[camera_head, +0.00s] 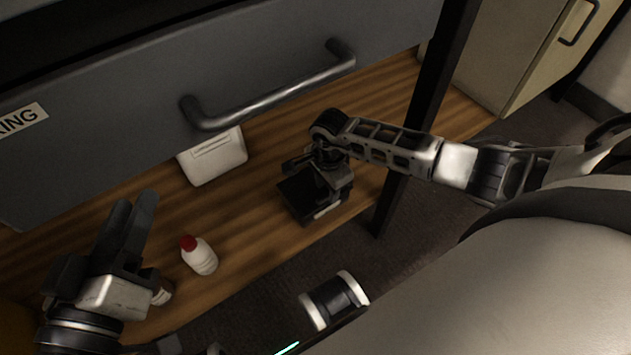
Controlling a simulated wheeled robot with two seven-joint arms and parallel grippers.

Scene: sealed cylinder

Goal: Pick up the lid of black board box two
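A black box (296,204) sits on the wooden surface near the middle of the view. My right gripper (318,178) points down at the box, over its right part, and hides much of its top. I cannot tell whether its fingers touch the lid or are closed on it, and lid and body cannot be told apart. My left gripper (134,208) is at the lower left, away from the box, with two dark fingers pointing up the picture. No object shows between them, and the gap is unclear from this angle.
A white box (213,160) lies behind the black one. A white bottle with a red cap (201,258) stands to the left, and another small bottle (162,293) is partly hidden by my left gripper. A grey drawer front with a metal handle (275,98) overhangs the wooden surface (240,215). A dark post (425,105) stands at right.

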